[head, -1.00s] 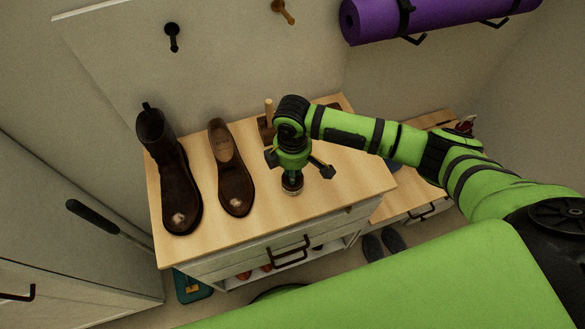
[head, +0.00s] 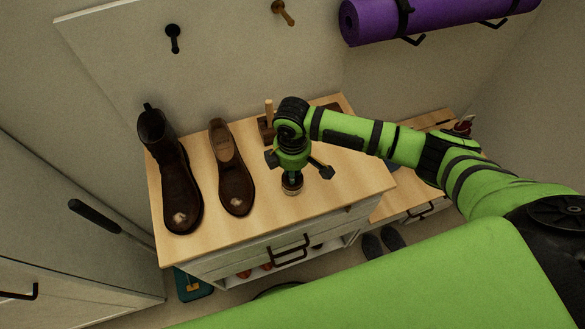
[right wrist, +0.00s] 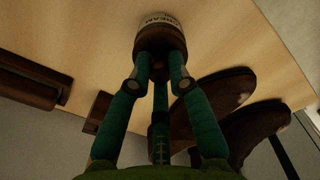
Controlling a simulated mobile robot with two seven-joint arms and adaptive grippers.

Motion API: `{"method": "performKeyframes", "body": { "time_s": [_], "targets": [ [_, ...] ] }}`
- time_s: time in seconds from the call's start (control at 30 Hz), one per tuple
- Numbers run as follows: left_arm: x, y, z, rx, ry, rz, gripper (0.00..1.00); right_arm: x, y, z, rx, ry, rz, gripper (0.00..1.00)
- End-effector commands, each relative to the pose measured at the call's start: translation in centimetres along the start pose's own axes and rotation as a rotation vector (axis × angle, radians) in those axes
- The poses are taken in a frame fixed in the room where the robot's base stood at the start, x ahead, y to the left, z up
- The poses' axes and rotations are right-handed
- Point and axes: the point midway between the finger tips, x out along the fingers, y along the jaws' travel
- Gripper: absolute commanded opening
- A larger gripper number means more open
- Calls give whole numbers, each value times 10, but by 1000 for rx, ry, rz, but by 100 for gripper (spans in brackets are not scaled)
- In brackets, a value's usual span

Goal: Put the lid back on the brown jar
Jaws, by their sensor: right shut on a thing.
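The brown jar (head: 291,190) stands upright on the wooden cabinet top, right of the low shoe. In the right wrist view the jar (right wrist: 161,22) shows a pale lettered label and a brown band. My right gripper (head: 292,180) points down directly over the jar, its fingers shut around the dark lid (right wrist: 160,70) at the jar's top. The lid and jar appear lined up; the fingers hide the seam, so I cannot tell whether the lid is fully seated. My left gripper is not in view.
A tall brown boot (head: 168,175) and a low brown shoe (head: 231,170) stand left of the jar. A wooden brush-like object (head: 266,128) lies behind my gripper. The cabinet top (head: 345,185) is clear to the right. A purple rolled mat (head: 450,15) hangs on the wall.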

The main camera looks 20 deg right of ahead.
Motion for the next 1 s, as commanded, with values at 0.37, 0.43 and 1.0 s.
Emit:
{"method": "performKeyframes", "body": {
  "time_s": [0.37, 0.43, 1.0],
  "targets": [
    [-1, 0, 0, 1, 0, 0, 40, 1, 0, 0, 0, 0, 0, 0],
    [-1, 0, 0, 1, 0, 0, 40, 1, 0, 0, 0, 0, 0, 0],
    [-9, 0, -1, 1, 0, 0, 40, 1, 0, 0, -1, 0, 0, 0]
  ]
}}
